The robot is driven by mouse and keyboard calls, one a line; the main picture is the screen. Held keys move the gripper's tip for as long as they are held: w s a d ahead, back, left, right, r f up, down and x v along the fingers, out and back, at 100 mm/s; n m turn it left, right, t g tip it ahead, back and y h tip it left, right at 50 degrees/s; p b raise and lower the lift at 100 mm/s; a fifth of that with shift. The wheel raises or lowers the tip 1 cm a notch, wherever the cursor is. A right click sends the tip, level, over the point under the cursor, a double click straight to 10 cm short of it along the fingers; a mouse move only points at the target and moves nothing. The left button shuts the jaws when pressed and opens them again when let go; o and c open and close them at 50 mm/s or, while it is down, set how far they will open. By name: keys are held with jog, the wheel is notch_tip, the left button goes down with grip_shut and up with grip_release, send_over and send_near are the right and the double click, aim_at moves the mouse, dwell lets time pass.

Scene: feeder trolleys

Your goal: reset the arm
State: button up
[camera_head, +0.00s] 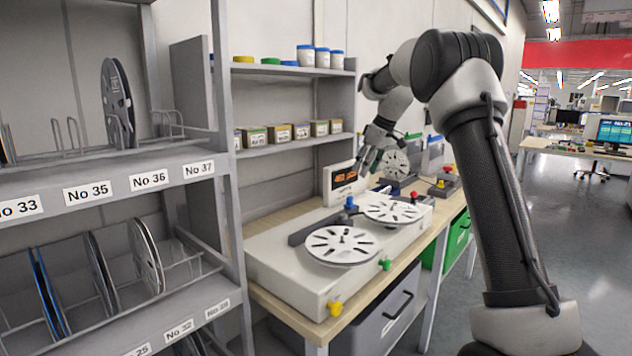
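My arm rises from the lower right, bends at the top and reaches down to the left over the workbench (282,300). My gripper (368,165) hangs above the bench, near the upright panel with the orange display (344,181). It is small and partly merged with the things behind it, so I cannot tell whether its fingers are open or shut. No held thing is visible.
A reel machine (272,262) with two white reels (341,246) stands on the bench. A grey rack (60,187) with numbered slots and several reels is at the left. Shelves (290,145) hold jars and small boxes. The floor (580,230) at the right is clear.

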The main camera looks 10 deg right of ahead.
jog(key=s+f+m, duration=0.2)
jog(key=s+f, duration=0.1)
jog(key=s+d+f+m+g, duration=0.1)
jog(key=f, duration=0.1)
jog(key=shift+s+f+m, duration=0.2)
jog(key=shift+s+m, duration=0.05)
jog(key=shift+m, duration=0.05)
jog(key=s, duration=0.2)
jog(key=s+m, duration=0.1)
jog(key=shift+s+g+h, duration=0.3)
jog(key=shift+s+h, duration=0.05)
jog(key=shift+h, duration=0.05)
jog(key=s+r+m+t+h, duration=0.1)
jog(key=s+r, duration=0.1)
jog(key=s, duration=1.8)
jog(key=s+a+r+m+t, duration=0.1)
jog(key=s+r, duration=0.1)
jog(key=s, duration=1.8)
jog(key=shift+s+m+h, duration=0.15)
jog(key=shift+m+h, duration=0.15)
jog(key=shift+h, duration=0.1)
jog(key=shift+a, duration=0.1)
